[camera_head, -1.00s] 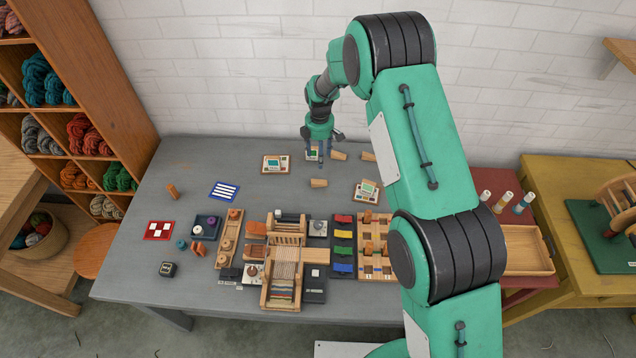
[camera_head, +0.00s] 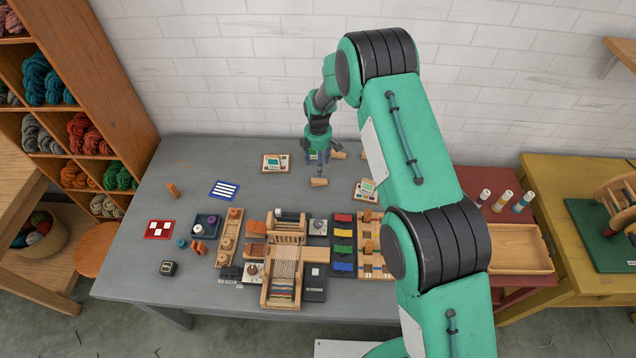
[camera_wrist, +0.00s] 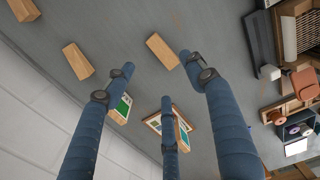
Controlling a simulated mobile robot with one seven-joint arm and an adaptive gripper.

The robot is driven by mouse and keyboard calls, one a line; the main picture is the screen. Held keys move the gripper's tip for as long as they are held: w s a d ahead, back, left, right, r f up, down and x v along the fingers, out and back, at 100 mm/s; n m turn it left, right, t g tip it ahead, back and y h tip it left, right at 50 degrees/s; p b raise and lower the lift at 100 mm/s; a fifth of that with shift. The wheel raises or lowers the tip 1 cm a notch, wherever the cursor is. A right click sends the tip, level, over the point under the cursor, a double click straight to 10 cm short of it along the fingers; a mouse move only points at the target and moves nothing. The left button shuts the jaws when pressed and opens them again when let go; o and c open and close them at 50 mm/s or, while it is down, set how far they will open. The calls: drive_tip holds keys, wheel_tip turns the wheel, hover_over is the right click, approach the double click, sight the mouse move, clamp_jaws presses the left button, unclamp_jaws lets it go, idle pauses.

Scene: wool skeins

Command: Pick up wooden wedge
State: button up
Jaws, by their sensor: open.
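Several small tan wooden blocks lie on the grey table. The nearest block (camera_head: 319,182) is just in front of my gripper (camera_head: 318,162); it seems to be the block (camera_wrist: 162,51) near the open fingers (camera_wrist: 160,80) in the wrist view. A second block (camera_head: 340,155) lies behind and right of the gripper and shows as another block (camera_wrist: 77,61) in the wrist view. A third block (camera_wrist: 24,9) is at the wrist view's top left corner; my arm mostly hides it in the head view. Which one is wedge-shaped I cannot clearly tell. The gripper is empty above the table.
Framed cards (camera_head: 276,163) (camera_head: 366,190) lie left and right of the gripper. A striped blue card (camera_head: 224,191) is further left. A small loom (camera_head: 285,262) and crowded trays fill the table's front. A white brick wall (camera_head: 240,70) stands behind. The table's back left is clear.

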sight(318, 179)
drive_tip(key=shift+f, duration=2)
drive_tip(key=shift+f, duration=0.1)
drive_tip(key=shift+s+a+f, duration=0.1)
drive_tip(key=shift+s+f, duration=0.05)
drive_tip(key=shift+f, duration=2.35)
drive_tip(key=c, duration=1)
